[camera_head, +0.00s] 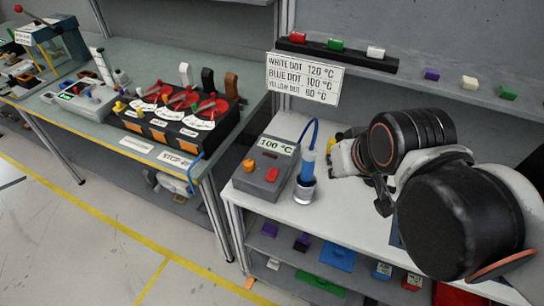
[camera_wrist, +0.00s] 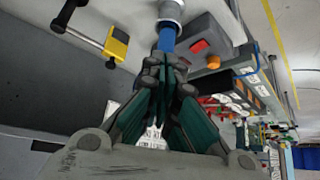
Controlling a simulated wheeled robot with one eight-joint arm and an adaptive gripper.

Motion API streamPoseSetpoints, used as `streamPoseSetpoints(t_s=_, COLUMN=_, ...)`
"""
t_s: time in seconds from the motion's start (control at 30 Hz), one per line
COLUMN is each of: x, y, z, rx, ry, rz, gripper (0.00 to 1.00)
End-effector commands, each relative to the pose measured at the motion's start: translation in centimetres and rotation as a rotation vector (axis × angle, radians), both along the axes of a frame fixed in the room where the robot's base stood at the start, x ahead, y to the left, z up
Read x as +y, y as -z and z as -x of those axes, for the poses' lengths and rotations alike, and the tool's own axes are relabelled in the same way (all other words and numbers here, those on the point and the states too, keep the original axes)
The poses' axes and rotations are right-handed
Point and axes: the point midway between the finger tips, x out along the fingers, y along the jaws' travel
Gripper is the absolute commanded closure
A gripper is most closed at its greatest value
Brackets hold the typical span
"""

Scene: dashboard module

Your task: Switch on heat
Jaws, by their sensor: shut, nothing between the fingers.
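A grey control box (camera_head: 262,170) stands on the right white bench. Its display (camera_head: 275,147) reads 100 °C, with an orange button (camera_head: 248,165) and a red switch (camera_head: 271,175) on its top. In the wrist view, the red switch (camera_wrist: 199,46) and orange button (camera_wrist: 213,62) lie beyond and right of my gripper. A blue-handled tool (camera_head: 308,162) stands upright in a metal holder (camera_head: 304,190) right of the box. My gripper (camera_wrist: 167,66) is shut and empty; the blue handle (camera_wrist: 166,38) shows just past its fingertips. Contact cannot be told. In the head view my arm largely hides the gripper.
A temperature sign (camera_head: 304,78) hangs behind the box. A yellow-and-black item (camera_wrist: 117,43) lies on the bench near my gripper. Coloured blocks lie on shelves above and below; floor in front is clear.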

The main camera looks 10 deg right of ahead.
Motion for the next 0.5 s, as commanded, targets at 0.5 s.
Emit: streamPoseSetpoints(t_s=0.5, x=1.4, y=-2.1, z=-3.3, rx=0.086, ry=0.090, rz=-0.062, gripper=1.00)
